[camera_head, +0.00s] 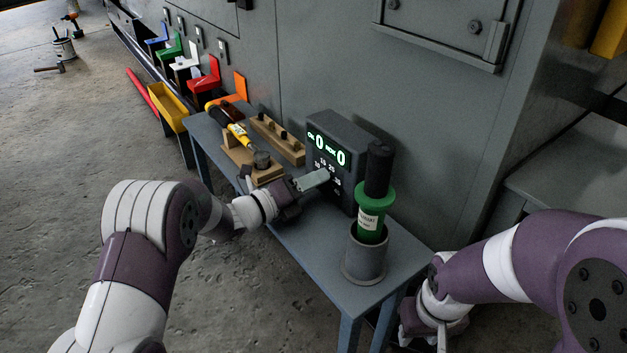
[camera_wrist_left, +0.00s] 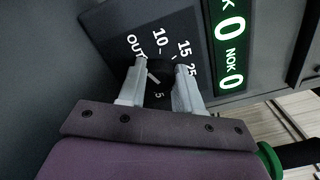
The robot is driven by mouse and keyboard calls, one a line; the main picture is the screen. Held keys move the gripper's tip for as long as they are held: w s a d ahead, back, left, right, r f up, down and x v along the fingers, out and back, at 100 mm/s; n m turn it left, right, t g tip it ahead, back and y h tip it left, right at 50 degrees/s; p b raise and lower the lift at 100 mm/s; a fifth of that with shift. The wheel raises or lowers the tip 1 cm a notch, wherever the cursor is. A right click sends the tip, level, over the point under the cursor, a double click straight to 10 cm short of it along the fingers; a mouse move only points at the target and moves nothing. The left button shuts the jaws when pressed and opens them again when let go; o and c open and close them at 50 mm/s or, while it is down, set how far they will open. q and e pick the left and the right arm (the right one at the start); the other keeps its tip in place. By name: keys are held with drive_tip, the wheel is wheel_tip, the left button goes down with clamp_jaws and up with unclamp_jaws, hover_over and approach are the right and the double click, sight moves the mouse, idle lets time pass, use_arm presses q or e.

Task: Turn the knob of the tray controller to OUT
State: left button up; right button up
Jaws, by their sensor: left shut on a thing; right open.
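The tray controller (camera_head: 338,150) is a dark grey box on the bench, with a green-lit display reading OK 0 and NOK 0. Its dial face carries the marks OUT, 10, 15, 25 and 5 in the left wrist view. My left gripper (camera_head: 318,180) is at its front; in the left wrist view my left gripper (camera_wrist_left: 160,74) has a finger on each side of the dark knob (camera_wrist_left: 158,85) and is shut on it. A white line on the knob slants up-left, toward the OUT side; exact alignment is unclear. My right gripper (camera_head: 436,332) is open, low at right, away from the controller.
A green-collared tool (camera_head: 369,223) stands in a grey cup (camera_head: 364,262) just right of the controller. A grey cabinet wall is close behind.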

use_arm(q)
drive_tip(key=shift+f, duration=0.1)
drive_tip(key=o, duration=1)
drive_tip(key=shift+o, duration=0.2)
drive_tip(key=shift+s+a, duration=0.15)
drive_tip(key=shift+a, duration=0.1)
drive_tip(key=p+v, duration=0.5)
drive_tip(key=v, duration=0.7)
